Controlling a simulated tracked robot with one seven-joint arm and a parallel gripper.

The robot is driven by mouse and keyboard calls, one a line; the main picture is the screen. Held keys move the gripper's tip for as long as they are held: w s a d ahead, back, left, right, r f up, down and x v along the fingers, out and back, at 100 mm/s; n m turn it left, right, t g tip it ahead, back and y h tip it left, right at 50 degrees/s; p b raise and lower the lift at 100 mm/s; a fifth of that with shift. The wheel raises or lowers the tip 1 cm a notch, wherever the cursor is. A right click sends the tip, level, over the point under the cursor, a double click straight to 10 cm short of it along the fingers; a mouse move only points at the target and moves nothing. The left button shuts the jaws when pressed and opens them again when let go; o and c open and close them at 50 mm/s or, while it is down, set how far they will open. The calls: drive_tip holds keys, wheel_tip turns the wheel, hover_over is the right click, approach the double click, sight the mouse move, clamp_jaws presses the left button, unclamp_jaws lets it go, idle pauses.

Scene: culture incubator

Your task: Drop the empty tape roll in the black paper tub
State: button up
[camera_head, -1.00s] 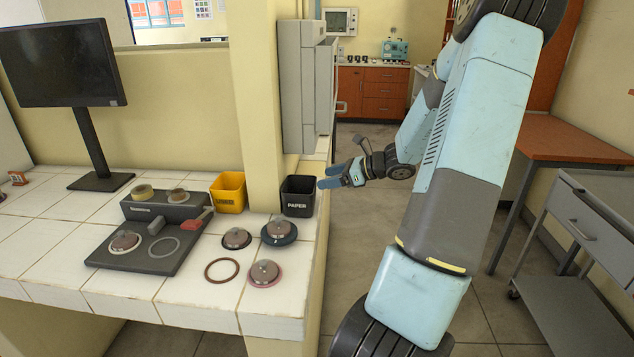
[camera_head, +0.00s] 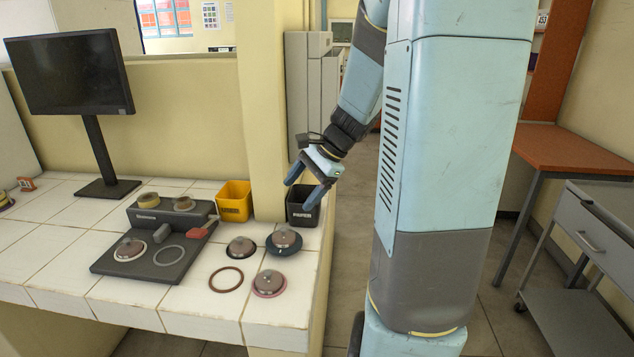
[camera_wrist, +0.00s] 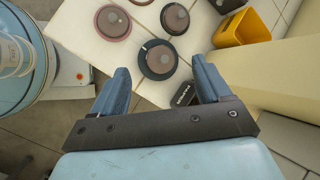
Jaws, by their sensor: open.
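The black tub (camera_head: 297,216) marked PAPER stands at the right end of the tiled counter, against the pillar. It shows partly behind a finger in the wrist view (camera_wrist: 184,97). My gripper (camera_head: 300,192) is open, empty and points down in front of or above the tub; its fingers are apart in the wrist view (camera_wrist: 160,68). Two tape rolls sit on the grey dispenser block: a pale yellow one (camera_head: 148,200) at left and a brownish one (camera_head: 183,203) at right. I cannot tell for certain which is empty.
A yellow tub (camera_head: 234,204) stands left of the black one. Several lidded discs, such as this one (camera_head: 284,240), and a brown ring (camera_head: 226,279) lie on the counter. A monitor (camera_head: 70,75) stands at left.

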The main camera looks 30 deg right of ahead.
drive_tip(key=s+a+r+n+t+h, duration=0.1)
drive_tip(key=s+a+r+n+h, duration=0.1)
drive_tip(key=s+r+n, duration=0.3)
drive_tip(key=s+a+r+n+t+h, duration=0.1)
drive_tip(key=s+a+r+n+h, duration=0.2)
drive_tip(key=s+r+n, duration=0.3)
drive_tip(key=s+n+h, duration=0.1)
drive_tip(key=s+n, duration=0.2)
drive_tip(key=s, duration=0.4)
drive_tip(key=shift+a+r+n+t, duration=0.15)
drive_tip(key=shift+n+t, duration=0.15)
